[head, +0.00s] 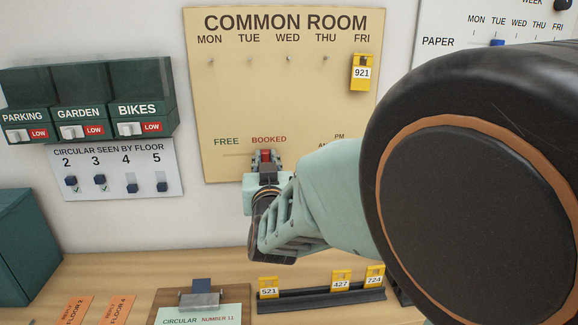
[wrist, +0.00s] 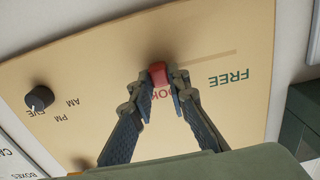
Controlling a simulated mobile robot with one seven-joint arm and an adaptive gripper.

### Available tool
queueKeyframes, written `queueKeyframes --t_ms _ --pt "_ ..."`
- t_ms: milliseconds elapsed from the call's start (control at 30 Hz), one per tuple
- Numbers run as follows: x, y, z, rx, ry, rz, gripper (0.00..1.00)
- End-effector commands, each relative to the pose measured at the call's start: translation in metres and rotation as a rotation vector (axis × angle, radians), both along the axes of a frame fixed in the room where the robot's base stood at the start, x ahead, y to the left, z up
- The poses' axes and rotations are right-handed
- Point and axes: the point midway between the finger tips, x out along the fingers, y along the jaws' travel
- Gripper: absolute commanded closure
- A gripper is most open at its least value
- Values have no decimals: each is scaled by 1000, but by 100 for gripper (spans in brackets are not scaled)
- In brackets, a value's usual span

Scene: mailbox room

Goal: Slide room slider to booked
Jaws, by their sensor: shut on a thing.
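The room slider has a small red knob (head: 265,155) on the cream COMMON ROOM board (head: 225,110), just below the word BOOKED. In the wrist view the red knob (wrist: 157,71) sits between the fingertips of my gripper (wrist: 160,88), which is shut on it. In the head view my gripper (head: 265,163) reaches the board from below. In the wrist view the thin slot (wrist: 210,58) runs from the knob towards FREE; no slot shows on the knob's other side. The fingers partly hide BOOKED in the wrist view.
A dark dial (wrist: 39,98) is on the board beside AM, PM and EVE. A yellow 921 tag (head: 361,72) hangs under FRI. Below, the wooden counter holds a clipboard (head: 200,298) and a dark rack (head: 320,299) with yellow tags. Green boxes (head: 85,95) are on the wall at left.

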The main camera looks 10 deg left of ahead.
Motion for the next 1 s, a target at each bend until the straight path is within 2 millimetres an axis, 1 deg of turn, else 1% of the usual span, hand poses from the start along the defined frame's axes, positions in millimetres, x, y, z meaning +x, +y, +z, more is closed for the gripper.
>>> queueKeyframes --t_ms 33,133,467,500,633,667,900,1000 --pt "1 -7 -4 2 0 -2 100" --pt "3 -14 -2 0 0 -1 100" --pt "3 -17 -1 -2 1 -3 100" --pt "4 -17 -1 -1 2 -3 83" --pt "4 -17 -1 -1 2 -3 68" --pt "3 -17 -1 -1 1 -2 67" --pt "3 -15 0 -1 0 0 67" --pt "2 -12 1 -2 0 1 67"
